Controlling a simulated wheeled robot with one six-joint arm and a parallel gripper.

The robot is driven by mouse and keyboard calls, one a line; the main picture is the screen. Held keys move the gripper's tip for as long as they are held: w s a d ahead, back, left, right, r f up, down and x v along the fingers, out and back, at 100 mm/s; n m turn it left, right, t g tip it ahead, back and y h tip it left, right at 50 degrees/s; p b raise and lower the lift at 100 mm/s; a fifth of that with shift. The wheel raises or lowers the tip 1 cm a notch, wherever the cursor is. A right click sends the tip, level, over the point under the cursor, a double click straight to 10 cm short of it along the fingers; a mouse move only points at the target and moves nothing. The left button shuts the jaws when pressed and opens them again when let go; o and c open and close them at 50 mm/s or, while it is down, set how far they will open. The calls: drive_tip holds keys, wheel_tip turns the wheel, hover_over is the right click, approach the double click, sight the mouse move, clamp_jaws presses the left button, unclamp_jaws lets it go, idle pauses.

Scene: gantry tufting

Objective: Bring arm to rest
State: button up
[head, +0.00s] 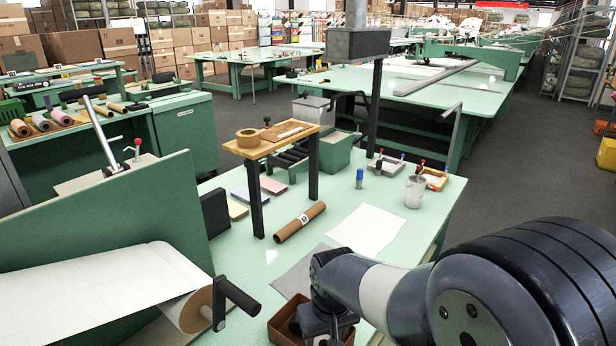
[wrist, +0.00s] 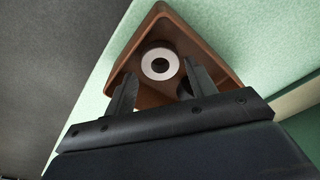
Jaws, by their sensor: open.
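My arm reaches in from the lower right in the head view, with its end low over a brown open box (head: 285,328) at the bottom edge of the table. My gripper is mostly hidden by my own wrist there. In the wrist view my gripper (wrist: 158,72) is open, its two dark fingers pointing into the brown box (wrist: 211,40). A white ring with a dark centre (wrist: 160,64) lies in the box and shows between the fingertips, apart from them. A second dark round thing (wrist: 186,88) is partly hidden behind the right finger.
The green table (head: 345,190) holds a small wooden stand (head: 273,142), a brown tube (head: 300,222), a white sheet (head: 367,231) and a white cup (head: 415,192). A green panel with a paper roll (head: 195,308) rises at left. Grey floor (head: 520,150) is open at right.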

sight(325, 343)
wheel_tip(325, 343, down, 3)
drive_tip(key=shift+w+f, duration=0.1)
drive_tip(key=shift+w+a+r, duration=0.1)
drive_tip(key=shift+w+r, duration=0.05)
drive_tip(key=shift+r, duration=1.1)
